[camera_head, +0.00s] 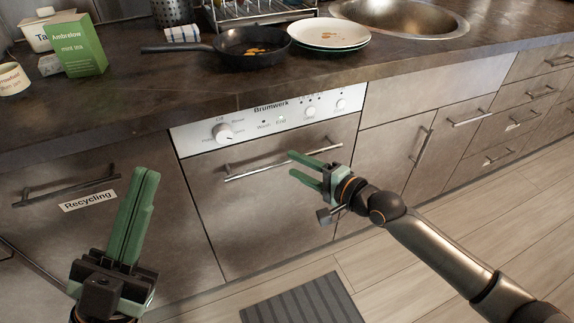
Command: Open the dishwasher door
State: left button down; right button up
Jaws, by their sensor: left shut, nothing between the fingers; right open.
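The dishwasher is in the middle of the head view, with a white control panel (268,123) above a brown-grey door (262,215). The door looks closed, flush with the cabinets. A horizontal bar handle (262,168) runs across the upper door. My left gripper (147,172) is shut and empty, pointing up in front of the recycling cabinet, left of the dishwasher.
The recycling drawer (128,215) is left of the dishwasher. Cabinets and drawers (440,130) stand to the right. The counter above holds a pan (250,48), plates (328,33) and a green box (76,48). A striped mat (300,302) lies on the floor before the door.

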aim_at(290, 162)
jog(key=shift+b+x, duration=0.5)
jog(key=shift+x, duration=1.4)
grip_shut()
